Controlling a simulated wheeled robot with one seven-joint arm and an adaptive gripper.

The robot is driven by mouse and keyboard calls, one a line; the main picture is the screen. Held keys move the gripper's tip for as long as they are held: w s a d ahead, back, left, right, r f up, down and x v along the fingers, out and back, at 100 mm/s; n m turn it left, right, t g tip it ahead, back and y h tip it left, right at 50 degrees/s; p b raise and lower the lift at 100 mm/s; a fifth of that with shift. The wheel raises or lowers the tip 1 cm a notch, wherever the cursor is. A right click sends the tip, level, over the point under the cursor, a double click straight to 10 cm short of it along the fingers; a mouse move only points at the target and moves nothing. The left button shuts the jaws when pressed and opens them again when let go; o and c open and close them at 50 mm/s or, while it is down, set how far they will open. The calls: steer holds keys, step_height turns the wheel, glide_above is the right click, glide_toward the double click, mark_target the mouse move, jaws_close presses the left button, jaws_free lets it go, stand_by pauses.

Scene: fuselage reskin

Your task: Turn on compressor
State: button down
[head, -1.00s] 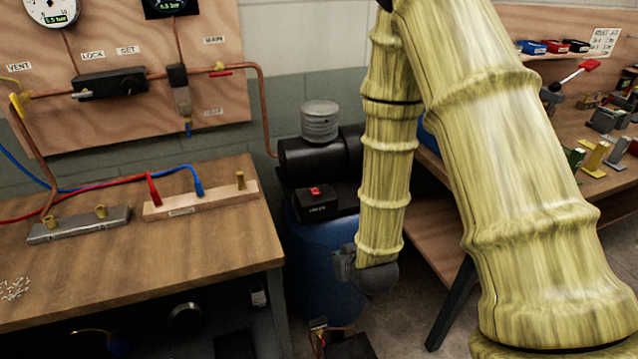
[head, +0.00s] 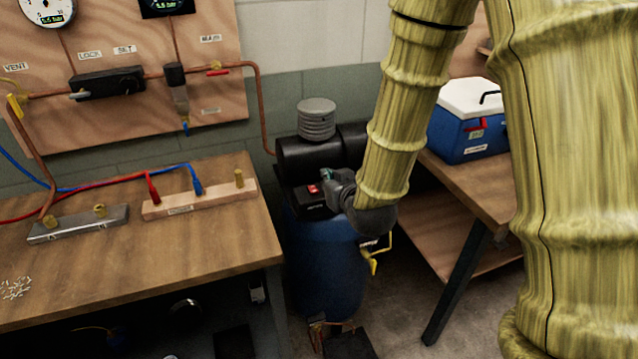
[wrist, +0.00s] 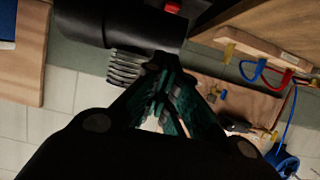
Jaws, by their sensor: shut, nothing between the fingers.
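The compressor has a blue tank (head: 318,265), a black motor (head: 307,160) and a grey ribbed cap (head: 317,118). It stands on the floor between two benches. Its red switch (head: 313,188) sits on a black box on top of the tank; the red also shows at the top of the wrist view (wrist: 173,8). My gripper (head: 328,176) is shut and empty, just right of the switch in the head view. I cannot tell whether the fingertips touch it. The fingers (wrist: 168,95) show close together in the wrist view. My wrist hides part of the switch box.
A wooden bench (head: 130,260) with red and blue hoses is at left. A gauge board (head: 215,95) with copper pipe is on the wall. A blue cooler with a white lid (head: 468,130) stands on the right bench. A yellow handle (head: 373,262) juts from the tank's right.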

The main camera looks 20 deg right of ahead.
steer(key=p, duration=0.3)
glide_above(313, 189)
steer(key=s, duration=0.2)
step_height(313, 189, down, 4)
steer(key=shift+s+d+f, duration=0.1)
steer(key=shift+d+f, duration=0.05)
steer(key=shift+f, duration=0.05)
steer(key=shift+s+f+p, duration=0.2)
steer(key=shift+f+p, duration=0.1)
steer(key=shift+f, duration=1.25)
steer(key=shift+f, duration=0.1)
